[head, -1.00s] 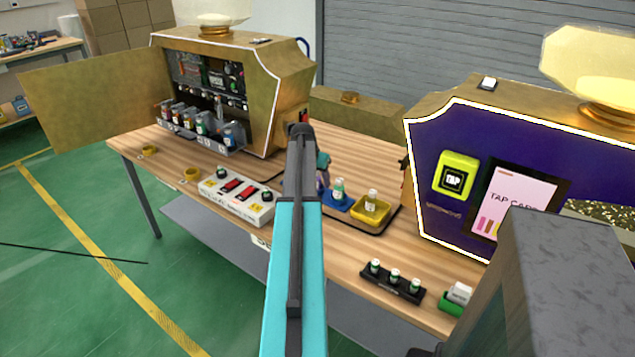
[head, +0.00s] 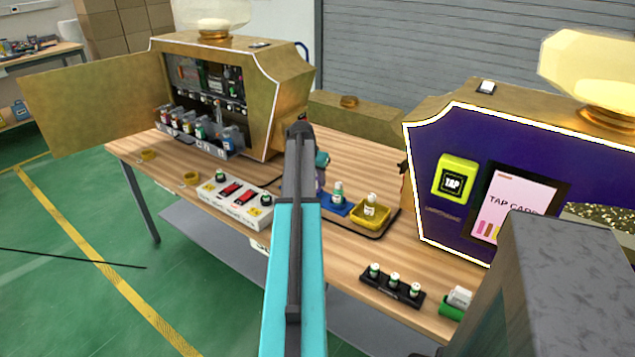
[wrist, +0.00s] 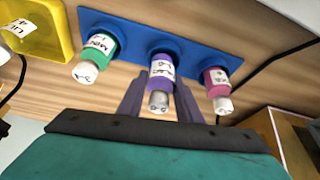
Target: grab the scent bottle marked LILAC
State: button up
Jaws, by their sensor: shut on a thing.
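In the wrist view, a purple bottle (wrist: 162,75) with a grey cap and a white label stands in the middle of a blue rack (wrist: 118,25). Its label is small and turned, but looks like LILAC. My gripper (wrist: 158,97) has one finger on each side of this bottle and is shut on it. The bottle is still at the rack. A green bottle marked MINT (wrist: 99,48) is to its left and a red bottle (wrist: 216,82) to its right, both white-capped. In the head view my arm hides most of the gripper and the purple bottle.
A yellow tray (head: 385,215) with a white-capped bottle stands beside the rack. A black holder (head: 393,291) with small bottles is at the table's front. A white button box (head: 222,202) lies left of my arm. Gold machines stand behind and at the right.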

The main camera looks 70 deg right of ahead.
jog(key=shift+r, duration=0.85)
jog(key=s+a+r+b, duration=0.1)
jog(key=s+a, duration=0.1)
jog(key=a, duration=1.3)
jog(key=shift+s+a+r+b, duration=0.2)
jog(key=shift+s+a+b, duration=0.2)
